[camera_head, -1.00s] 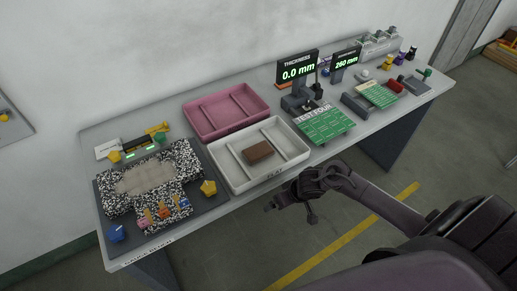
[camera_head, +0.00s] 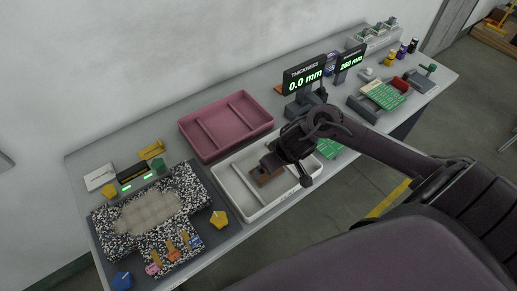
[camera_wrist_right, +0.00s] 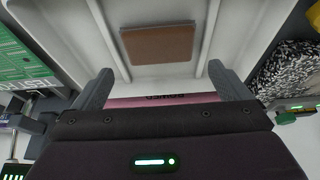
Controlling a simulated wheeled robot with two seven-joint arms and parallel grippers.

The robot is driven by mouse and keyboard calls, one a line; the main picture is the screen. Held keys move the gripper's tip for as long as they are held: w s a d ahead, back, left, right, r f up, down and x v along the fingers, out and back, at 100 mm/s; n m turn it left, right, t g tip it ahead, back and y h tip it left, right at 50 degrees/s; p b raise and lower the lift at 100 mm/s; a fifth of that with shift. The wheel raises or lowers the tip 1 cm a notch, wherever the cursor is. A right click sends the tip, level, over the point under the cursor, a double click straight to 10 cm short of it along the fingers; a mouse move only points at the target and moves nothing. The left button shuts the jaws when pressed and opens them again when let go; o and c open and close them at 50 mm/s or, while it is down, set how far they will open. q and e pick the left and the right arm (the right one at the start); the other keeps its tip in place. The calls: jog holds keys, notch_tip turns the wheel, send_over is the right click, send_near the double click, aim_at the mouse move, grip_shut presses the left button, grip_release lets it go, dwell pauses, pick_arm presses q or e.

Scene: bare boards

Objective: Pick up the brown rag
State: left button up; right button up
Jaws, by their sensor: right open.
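The brown rag (camera_head: 265,178) lies flat, like a small folded block, in the middle compartment of the white tray (camera_head: 228,186). In the right wrist view the rag (camera_wrist_right: 157,44) is beyond the fingertips, between two tray dividers. My right gripper (camera_head: 270,164) is over the white tray and partly hides the rag in the head view. In the right wrist view my right gripper (camera_wrist_right: 162,82) has its two fingers spread wide with nothing between them. My left gripper is not in view.
A pink divided tray (camera_head: 228,122) stands behind the white tray. A dark board with a speckled black-and-white shirt-shaped piece (camera_head: 150,210) lies to the left.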

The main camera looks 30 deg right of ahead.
jog(key=x, duration=0.4)
jog(key=shift+s+f, duration=0.2)
jog(key=shift+f, duration=0.05)
jog(key=x, duration=0.2)
jog(key=shift+w+f+b, duration=0.2)
jog(key=shift+w+b, duration=0.05)
jog(key=shift+b, duration=0.1)
jog(key=shift+w+f, duration=0.15)
jog(key=shift+f, duration=0.1)
jog(key=shift+c, duration=0.5)
jog(key=c, duration=0.5)
jog(key=shift+r, duration=0.1)
pick_arm(q)
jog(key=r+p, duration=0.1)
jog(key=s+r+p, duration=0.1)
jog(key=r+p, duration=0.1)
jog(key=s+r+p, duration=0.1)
jog(key=p, duration=0.1)
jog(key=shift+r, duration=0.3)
pick_arm(e)
notch_tip(320, 180, up, 20)
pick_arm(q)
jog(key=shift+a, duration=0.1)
